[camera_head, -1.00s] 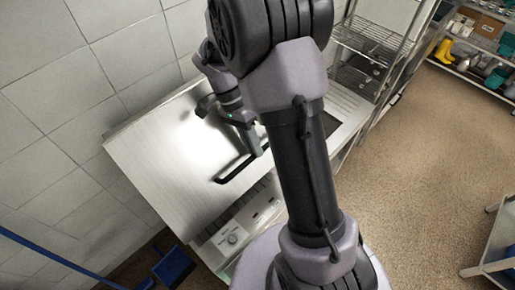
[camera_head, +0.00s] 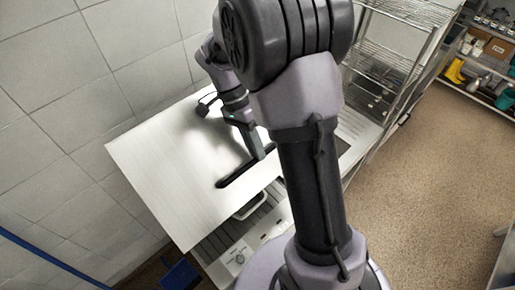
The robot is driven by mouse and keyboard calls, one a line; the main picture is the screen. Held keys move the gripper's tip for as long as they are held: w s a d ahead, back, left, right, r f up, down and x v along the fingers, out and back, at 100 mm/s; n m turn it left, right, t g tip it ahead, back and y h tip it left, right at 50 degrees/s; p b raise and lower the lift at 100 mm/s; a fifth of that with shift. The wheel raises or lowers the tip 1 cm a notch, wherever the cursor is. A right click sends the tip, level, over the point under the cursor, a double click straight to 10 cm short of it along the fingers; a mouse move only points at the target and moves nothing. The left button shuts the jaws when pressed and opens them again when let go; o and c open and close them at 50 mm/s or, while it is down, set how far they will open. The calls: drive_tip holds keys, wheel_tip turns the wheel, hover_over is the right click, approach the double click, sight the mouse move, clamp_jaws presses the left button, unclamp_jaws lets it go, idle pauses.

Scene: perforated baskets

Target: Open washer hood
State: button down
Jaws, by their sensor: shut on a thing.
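The washer hood (camera_head: 165,180) is a large pale metal box front at the left of the head view, with its lower edge above the washer's base. A dark bar handle (camera_head: 238,175) runs along its lower right part. My gripper (camera_head: 262,152) is at the right end of this handle, with its fingers shut on it. My arm hides the hood's right side and part of the base. Below the hood's edge, a light-coloured rack corner (camera_head: 250,206) shows in the opening above the base.
A control panel with a round dial (camera_head: 236,258) is on the washer's front. A wire shelf (camera_head: 395,60) stands at the right behind my arm. A blue dustpan (camera_head: 182,275) and a blue pole (camera_head: 50,262) are at the lower left. The brown floor at right is clear.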

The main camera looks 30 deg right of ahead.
drive_tip(key=c, duration=1.5)
unclamp_jaws()
drive_tip(key=shift+w, duration=0.25)
drive_tip(key=shift+c, duration=0.2)
drive_tip(key=shift+o, duration=0.7)
drive_tip(key=shift+w+a+f, duration=0.15)
drive_tip(key=shift+w+a, duration=0.05)
drive_tip(key=shift+w, duration=0.2)
drive_tip(key=shift+s+d, duration=0.15)
drive_tip(key=shift+s, duration=0.25)
drive_tip(key=p+v, duration=0.2)
drive_tip(key=v, duration=1.5)
drive_tip(key=shift+r+p, duration=0.3)
